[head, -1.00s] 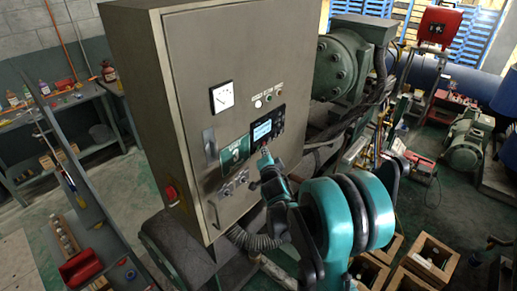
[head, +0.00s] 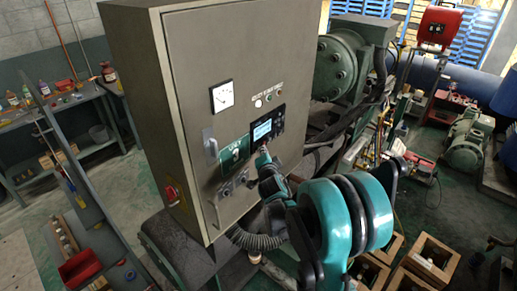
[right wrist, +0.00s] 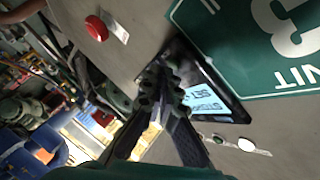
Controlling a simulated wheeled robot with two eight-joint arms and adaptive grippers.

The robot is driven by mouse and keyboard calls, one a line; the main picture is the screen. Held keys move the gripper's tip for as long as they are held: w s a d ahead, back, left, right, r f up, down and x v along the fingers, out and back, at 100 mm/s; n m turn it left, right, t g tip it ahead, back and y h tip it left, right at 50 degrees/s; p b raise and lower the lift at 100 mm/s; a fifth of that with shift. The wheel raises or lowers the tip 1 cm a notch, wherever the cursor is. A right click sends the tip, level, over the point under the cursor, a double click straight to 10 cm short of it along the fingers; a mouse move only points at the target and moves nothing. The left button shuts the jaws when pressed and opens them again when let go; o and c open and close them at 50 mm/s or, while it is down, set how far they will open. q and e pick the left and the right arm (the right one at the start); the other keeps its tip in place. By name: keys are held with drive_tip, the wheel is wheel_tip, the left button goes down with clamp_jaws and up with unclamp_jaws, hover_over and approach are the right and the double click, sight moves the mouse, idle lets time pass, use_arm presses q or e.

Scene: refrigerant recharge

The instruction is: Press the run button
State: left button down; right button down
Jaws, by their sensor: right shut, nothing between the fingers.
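The control cabinet (head: 190,150) stands in the middle of the head view. Its front carries a dark control panel with a lit blue screen (head: 262,131), also seen in the right wrist view (right wrist: 203,103). My right gripper (head: 264,153) is at the lower edge of this panel. In the right wrist view its fingertips (right wrist: 162,84) are together, empty, and cover part of the panel's dark frame. I cannot tell whether they touch it. The run button is not identifiable; the fingers hide part of the panel. My left gripper is not in view.
A green unit sign (right wrist: 290,45) is beside the panel. A red button (right wrist: 97,27) shows on the cabinet in the right wrist view. A white lamp (head: 258,103) and a gauge (head: 222,96) are above. A compressor motor (head: 345,65) stands behind; wooden crates (head: 430,262) are at lower right.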

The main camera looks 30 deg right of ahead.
drive_tip(key=shift+w+a, duration=0.15)
drive_tip(key=shift+w, duration=0.2)
idle(0.5)
drive_tip(key=shift+s, duration=0.1)
drive_tip(key=shift+s+d+b, duration=0.35)
drive_tip(key=shift+s, duration=0.3)
drive_tip(key=shift+s+d, duration=0.3)
drive_tip(key=shift+s, duration=0.45)
drive_tip(key=shift+s+d, duration=0.35)
drive_tip(key=shift+s, duration=0.45)
drive_tip(key=shift+s+d, duration=0.3)
drive_tip(key=shift+s, duration=0.45)
drive_tip(key=shift+f+b, duration=0.1)
drive_tip(key=shift+b, duration=0.25)
